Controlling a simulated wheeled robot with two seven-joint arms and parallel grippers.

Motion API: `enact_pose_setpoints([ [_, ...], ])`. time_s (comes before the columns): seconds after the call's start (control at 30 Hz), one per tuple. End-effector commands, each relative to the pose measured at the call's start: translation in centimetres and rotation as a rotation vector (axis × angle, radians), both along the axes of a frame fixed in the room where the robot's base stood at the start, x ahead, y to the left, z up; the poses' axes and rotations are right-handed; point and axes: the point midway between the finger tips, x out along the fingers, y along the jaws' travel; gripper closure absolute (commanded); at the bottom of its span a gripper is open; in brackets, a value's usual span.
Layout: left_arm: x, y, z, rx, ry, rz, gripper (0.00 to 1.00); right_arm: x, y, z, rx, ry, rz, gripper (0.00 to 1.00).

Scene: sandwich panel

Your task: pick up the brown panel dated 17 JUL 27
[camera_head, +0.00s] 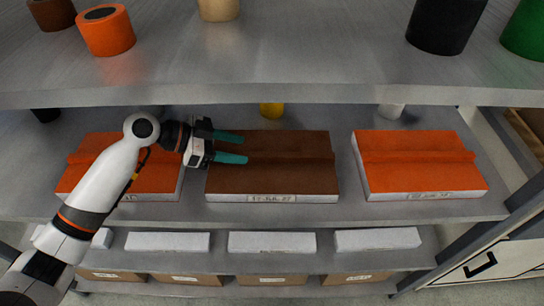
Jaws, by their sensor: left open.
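The brown panel (285,175) lies flat on the middle shelf, between two orange panels. A raised ridge runs across its top, and its white front edge carries a label that appears to read 17 JUL 27. My left gripper (238,147) comes in from the left, its two teal fingers apart and pointing right. The fingers overlap the left part of the brown panel in the picture, near the ridge. Nothing shows between them. Whether they touch the panel cannot be told. My right gripper is not in view.
The right orange panel (418,170) and the left orange panel (155,179) flank the brown one; my arm partly covers the left one. An upper shelf (290,60) with several pots hangs above. White slabs (272,242) and cardboard boxes (272,280) sit lower down.

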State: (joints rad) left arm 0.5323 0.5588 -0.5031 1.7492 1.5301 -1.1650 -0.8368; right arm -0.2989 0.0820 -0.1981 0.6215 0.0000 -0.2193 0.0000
Motion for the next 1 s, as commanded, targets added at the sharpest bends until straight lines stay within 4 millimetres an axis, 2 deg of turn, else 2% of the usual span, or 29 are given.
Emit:
enact_pose_setpoints([
  [0.03, 0.1, -0.8, -0.1, -0.002, 0.002, -0.001, 0.51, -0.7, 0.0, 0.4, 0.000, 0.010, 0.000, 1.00],
  [0.17, 0.4, -1.9, -0.9, -0.001, 0.000, 0.000, 0.51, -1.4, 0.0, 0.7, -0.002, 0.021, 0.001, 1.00],
  [0.33, 0.7, -3.0, -1.4, -0.001, 0.001, 0.000, 0.51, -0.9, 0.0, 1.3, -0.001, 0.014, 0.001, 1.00],
  [0.6, 1.6, -6.2, -3.4, 0.000, 0.001, 0.000, 0.51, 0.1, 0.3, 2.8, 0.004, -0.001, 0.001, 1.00],
  [0.9, 1.7, -6.6, -3.8, 0.001, -0.002, 0.001, 0.51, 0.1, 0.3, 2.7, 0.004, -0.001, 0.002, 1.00],
  [1.0, 1.7, -6.6, -3.8, 0.001, -0.001, 0.000, 0.66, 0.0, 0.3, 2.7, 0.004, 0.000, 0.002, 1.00],
])
